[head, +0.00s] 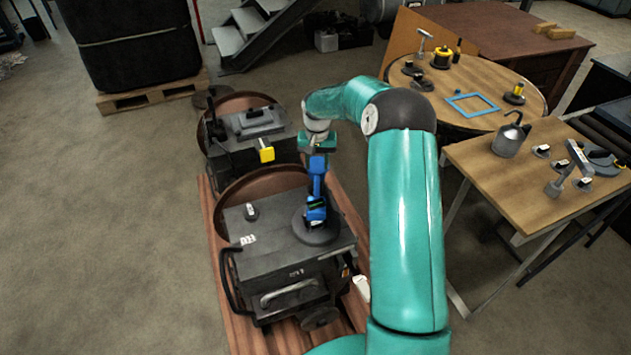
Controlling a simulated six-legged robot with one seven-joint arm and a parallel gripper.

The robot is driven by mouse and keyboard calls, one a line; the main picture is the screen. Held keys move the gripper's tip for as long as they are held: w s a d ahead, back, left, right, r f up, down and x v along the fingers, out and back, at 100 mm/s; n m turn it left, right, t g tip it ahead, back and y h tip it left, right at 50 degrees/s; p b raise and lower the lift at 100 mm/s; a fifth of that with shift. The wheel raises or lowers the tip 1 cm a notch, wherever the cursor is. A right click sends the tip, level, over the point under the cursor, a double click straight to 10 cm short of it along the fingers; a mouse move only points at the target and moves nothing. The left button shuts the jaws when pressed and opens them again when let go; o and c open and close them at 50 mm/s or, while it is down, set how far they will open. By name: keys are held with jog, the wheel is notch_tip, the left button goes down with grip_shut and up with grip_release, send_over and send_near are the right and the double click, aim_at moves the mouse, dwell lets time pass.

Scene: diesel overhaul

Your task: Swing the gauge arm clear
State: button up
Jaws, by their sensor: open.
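My teal arm reaches over two dark engine units, and my blue gripper (316,213) hangs over the near unit (285,262). It is open, just above or at a dark round disc (318,232) on that unit's top; I cannot tell whether they touch. A dark arm with a yellow block (266,151) at its end projects from the far unit (232,158), to the left of and beyond my gripper. It may be the gauge arm, but I cannot be sure. The gripper's fingertips are small and partly merged with dark parts below.
Both units stand on a reddish wooden platform (215,258). A round table (470,73) with tools and a blue frame (472,104) is at upper right. A nearer table (497,205) holds an oil can (509,138) and fittings.

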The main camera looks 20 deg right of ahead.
aim_at(317, 184)
notch_tip(317, 184, down, 9)
jog(key=shift+r, duration=0.15)
grip_shut()
